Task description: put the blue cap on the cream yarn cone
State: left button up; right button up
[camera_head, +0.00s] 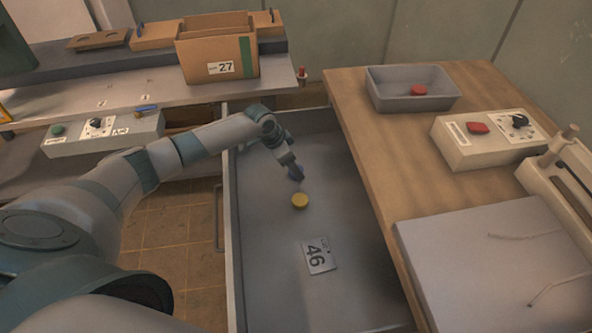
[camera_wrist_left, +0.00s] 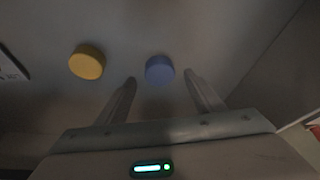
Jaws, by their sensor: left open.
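The blue cap (camera_head: 295,173) lies on the floor of the grey open drawer (camera_head: 277,250), partly covered by my left gripper (camera_head: 292,166) in the head view. In the left wrist view the blue cap (camera_wrist_left: 159,70) shows just ahead of and between the two fingers of my open left gripper (camera_wrist_left: 160,78). I cannot tell whether the fingers touch it. A yellow cap (camera_head: 300,201) lies close by in the same drawer, left of the blue cap in the left wrist view (camera_wrist_left: 87,62). I see no cream yarn cone in either view. My right gripper is not in view.
A card marked 46 (camera_head: 318,257) lies in the drawer. The wooden bench (camera_head: 352,105) beside it bears a grey bin (camera_head: 388,103) with a red item, a control box (camera_head: 465,152) and a pale panel (camera_head: 480,240). A cardboard box (camera_head: 205,60) stands on the left bench.

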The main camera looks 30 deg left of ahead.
pick_arm(q)
jog(key=shift+x, duration=1)
jog(key=c, duration=1.1)
